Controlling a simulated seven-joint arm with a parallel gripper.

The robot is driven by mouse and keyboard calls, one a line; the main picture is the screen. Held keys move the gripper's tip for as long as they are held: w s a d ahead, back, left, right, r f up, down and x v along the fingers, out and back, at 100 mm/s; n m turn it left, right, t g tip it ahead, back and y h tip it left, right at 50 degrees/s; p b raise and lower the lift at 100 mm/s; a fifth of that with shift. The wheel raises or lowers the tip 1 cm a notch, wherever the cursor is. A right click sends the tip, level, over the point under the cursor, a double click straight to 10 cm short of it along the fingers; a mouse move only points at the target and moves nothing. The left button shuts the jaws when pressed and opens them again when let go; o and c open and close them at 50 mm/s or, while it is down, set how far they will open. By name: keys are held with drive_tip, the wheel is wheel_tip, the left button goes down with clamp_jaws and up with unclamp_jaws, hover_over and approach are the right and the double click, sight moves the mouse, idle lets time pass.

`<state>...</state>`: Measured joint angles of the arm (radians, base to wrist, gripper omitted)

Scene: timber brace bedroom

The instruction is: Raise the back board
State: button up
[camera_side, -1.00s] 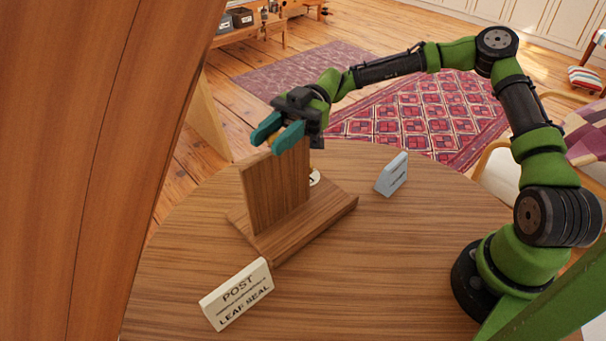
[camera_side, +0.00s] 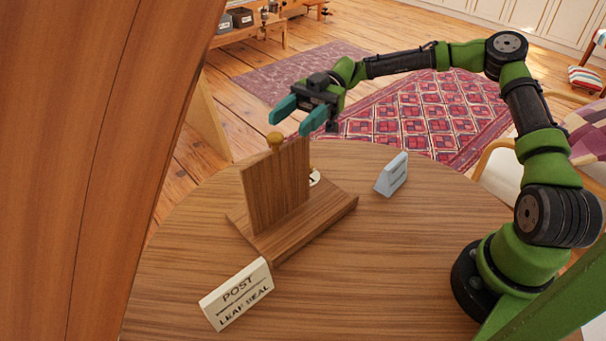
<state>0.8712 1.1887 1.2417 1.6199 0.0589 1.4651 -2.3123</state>
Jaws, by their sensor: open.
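The back board (camera_side: 277,188) is a brown wooden panel standing up from a flat wooden base (camera_side: 318,222) on the round table. A small round yellow-brown knob (camera_side: 275,139) sits at its top edge. My gripper (camera_side: 298,124) has teal fingers spread apart with nothing between them. It is above and to the right of the knob, clear of the board. The side of the board facing away from the camera is hidden.
A light blue-grey sign block (camera_side: 392,174) stands right of the base. A white disc (camera_side: 314,178) shows partly behind the board. A large wooden panel (camera_side: 85,170) fills the left. The table's right middle (camera_side: 390,260) is clear.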

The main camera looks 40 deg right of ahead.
drive_tip(key=v, duration=1)
drive_tip(key=shift+d, duration=0.35)
drive_tip(key=s+a+f+m+t+h, duration=0.2)
drive_tip(key=s+a+f+m+h, duration=0.25)
drive_tip(key=s+m+h, duration=0.6)
drive_tip(key=s+d+r+m+t+h, duration=0.4)
drive_tip(key=s+r+m+t, duration=0.4)
drive_tip(key=m, duration=0.6)
drive_tip(key=shift+s+d+r+m+t+h, duration=0.4)
drive_tip(key=shift+s+t, duration=0.5)
drive_tip(key=shift+t, duration=0.2)
drive_tip(key=shift+o, duration=0.2)
